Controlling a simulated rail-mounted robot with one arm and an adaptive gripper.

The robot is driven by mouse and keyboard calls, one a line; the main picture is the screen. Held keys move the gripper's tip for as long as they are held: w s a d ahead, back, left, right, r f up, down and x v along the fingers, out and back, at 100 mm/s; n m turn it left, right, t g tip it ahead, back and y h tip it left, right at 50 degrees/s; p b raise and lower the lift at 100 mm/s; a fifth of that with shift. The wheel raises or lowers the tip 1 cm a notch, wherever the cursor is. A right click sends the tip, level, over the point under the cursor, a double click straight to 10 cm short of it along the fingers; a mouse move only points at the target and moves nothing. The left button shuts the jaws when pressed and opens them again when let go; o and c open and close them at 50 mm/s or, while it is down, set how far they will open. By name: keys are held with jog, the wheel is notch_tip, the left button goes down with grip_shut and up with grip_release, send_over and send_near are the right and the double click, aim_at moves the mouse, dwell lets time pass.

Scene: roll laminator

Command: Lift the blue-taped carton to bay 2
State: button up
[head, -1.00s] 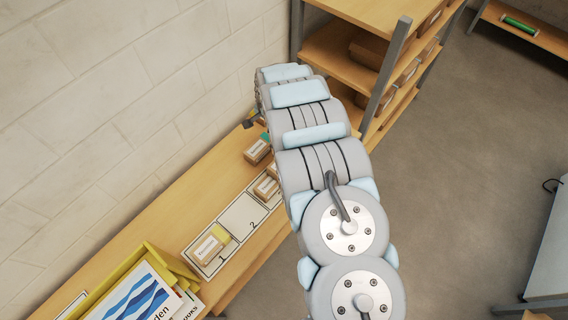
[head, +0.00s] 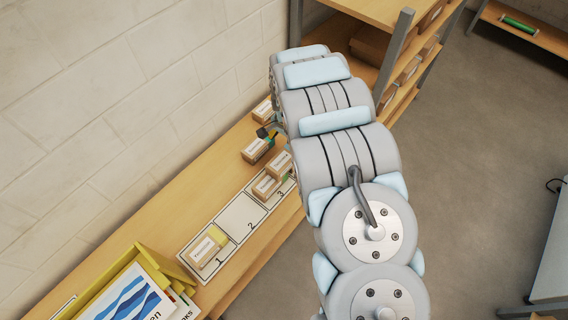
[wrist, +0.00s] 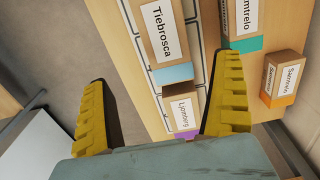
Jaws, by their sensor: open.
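The blue-taped carton (wrist: 162,35), labelled Tiebrosca, has a light blue band at its near end in the wrist view. My gripper (wrist: 165,70) is open and empty, its yellow fingers to either side of that carton's near end and apart from it. A smaller purple-taped carton (wrist: 183,108), labelled Ljomberg, is right beside it. In the head view two cartons (head: 266,187) are at bay 3; I cannot tell from their tape there which is which. Bay 2 (head: 240,216) is bare. My arm hides most of the gripper in the head view.
A teal-taped carton (wrist: 243,22) and an orange-taped carton (wrist: 283,78) stand towards the wall. A yellow-taped carton (head: 208,248) is in bay 1. A yellow bin (head: 152,262) with books stands nearer. A wooden shelf (head: 370,12) rises at the far end.

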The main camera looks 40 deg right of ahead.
aim_at(284, 157)
jog(key=shift+f+p, duration=0.3)
jog(key=shift+f, duration=2.9)
jog(key=shift+w+a+f, duration=0.1)
jog(key=shift+w+f, duration=0.15)
jog(key=shift+f, duration=0.6)
jog(key=shift+w+a+f, duration=0.1)
jog(key=shift+w+f, duration=0.1)
jog(key=shift+f, duration=1.5)
jog(key=c, duration=1.4)
jog(key=shift+o, duration=0.2)
jog(key=shift+r, duration=0.15)
